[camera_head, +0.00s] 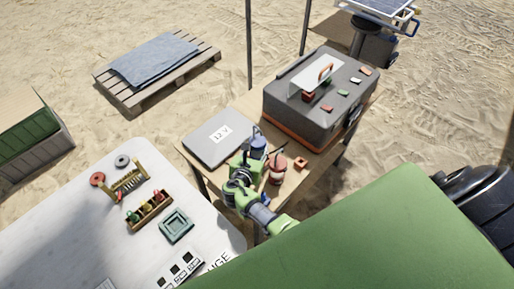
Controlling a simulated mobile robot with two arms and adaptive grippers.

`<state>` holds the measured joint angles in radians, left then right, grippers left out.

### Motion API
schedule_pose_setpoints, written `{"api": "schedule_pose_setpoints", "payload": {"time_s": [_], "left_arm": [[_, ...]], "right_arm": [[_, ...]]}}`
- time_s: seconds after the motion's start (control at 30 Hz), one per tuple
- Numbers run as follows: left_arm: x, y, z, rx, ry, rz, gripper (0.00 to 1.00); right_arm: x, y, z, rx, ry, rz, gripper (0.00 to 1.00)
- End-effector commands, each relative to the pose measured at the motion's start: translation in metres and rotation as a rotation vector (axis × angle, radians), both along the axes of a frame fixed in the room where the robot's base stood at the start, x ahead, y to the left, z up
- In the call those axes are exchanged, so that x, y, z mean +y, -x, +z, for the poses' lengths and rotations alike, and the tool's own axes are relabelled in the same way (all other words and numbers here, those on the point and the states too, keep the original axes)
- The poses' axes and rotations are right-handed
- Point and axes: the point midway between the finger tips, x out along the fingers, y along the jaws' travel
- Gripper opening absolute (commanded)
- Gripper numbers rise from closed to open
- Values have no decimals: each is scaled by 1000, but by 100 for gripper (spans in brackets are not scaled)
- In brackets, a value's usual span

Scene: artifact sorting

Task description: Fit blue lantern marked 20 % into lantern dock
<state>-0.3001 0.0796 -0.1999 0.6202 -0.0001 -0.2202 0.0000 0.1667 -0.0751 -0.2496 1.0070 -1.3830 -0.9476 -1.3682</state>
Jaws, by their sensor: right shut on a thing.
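My right gripper (255,160) reaches over the small wooden table and is shut on a blue lantern (258,145). It holds the lantern roughly upright near the table's middle; whether the lantern's base touches the table cannot be told. Its 20 % mark is not readable. A red lantern-like object (277,174) stands close to the right of the gripper. A small orange square piece (300,163) lies further right. I cannot tell which item is the lantern dock. My left gripper is not in view.
A flat grey box (206,150) with a white label lies left of the gripper. A large grey and orange case (290,100) with small blocks on top fills the table's back right. A white table (75,225) at left holds a rack, a wooden tray and a green square frame.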

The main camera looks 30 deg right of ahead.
Motion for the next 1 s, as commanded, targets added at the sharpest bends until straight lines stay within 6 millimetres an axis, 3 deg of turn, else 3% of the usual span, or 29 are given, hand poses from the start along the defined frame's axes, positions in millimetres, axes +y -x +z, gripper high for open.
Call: {"api": "schedule_pose_setpoints", "payload": {"time_s": [0.97, 1.0], "left_arm": [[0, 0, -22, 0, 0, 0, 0], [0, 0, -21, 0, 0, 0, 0]], "right_arm": [[0, -1, -25, -2, 0, 1, 9], [0, -1, -23, -2, 0, 1, 44]]}}
